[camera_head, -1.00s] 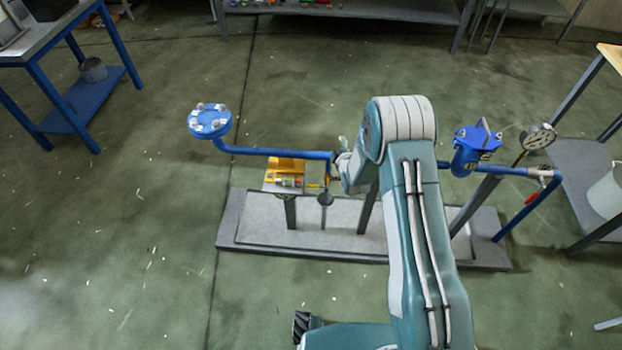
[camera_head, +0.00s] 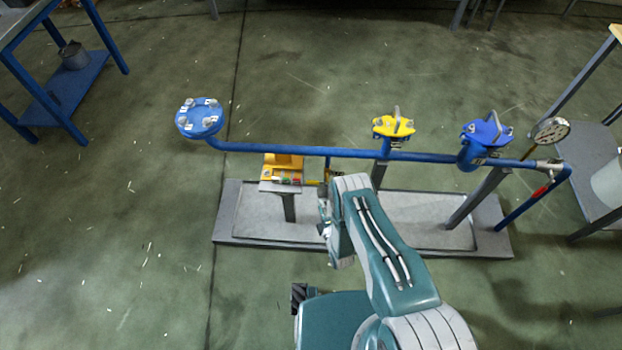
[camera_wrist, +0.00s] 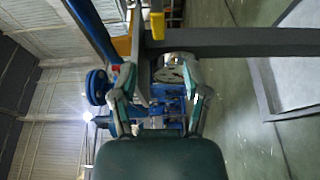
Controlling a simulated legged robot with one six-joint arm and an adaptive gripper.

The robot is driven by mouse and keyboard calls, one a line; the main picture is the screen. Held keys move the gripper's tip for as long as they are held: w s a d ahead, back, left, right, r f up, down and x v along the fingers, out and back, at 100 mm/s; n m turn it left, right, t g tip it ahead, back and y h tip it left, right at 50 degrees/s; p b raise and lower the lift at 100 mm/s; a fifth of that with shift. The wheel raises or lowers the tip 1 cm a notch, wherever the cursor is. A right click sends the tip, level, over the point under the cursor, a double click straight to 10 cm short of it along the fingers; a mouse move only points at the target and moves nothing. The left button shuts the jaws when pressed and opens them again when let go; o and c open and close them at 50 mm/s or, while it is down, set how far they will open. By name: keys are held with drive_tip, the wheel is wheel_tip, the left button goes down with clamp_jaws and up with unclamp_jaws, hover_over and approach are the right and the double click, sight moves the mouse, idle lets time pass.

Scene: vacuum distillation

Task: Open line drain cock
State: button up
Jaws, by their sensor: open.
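A blue horizontal pipe line (camera_head: 270,149) runs across a low grey base. At its right end the pipe bends down, and a small red handle (camera_head: 540,190) shows on that drop; I cannot tell if it is the drain cock. My gripper (camera_head: 325,218) is low in front of the line, mostly hidden by my arm. In the wrist view its two fingers (camera_wrist: 160,80) are apart and empty. A small red part (camera_wrist: 116,67) shows beside the left finger.
Yellow (camera_head: 394,127) and blue (camera_head: 486,137) capped fittings and a gauge (camera_head: 550,131) stand on the line. A blue flange (camera_head: 200,118) is at its left end. A yellow unit (camera_head: 284,165) sits on a post.

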sight(312, 183)
drive_tip(key=x, duration=1)
drive_tip(key=shift+w, duration=0.3)
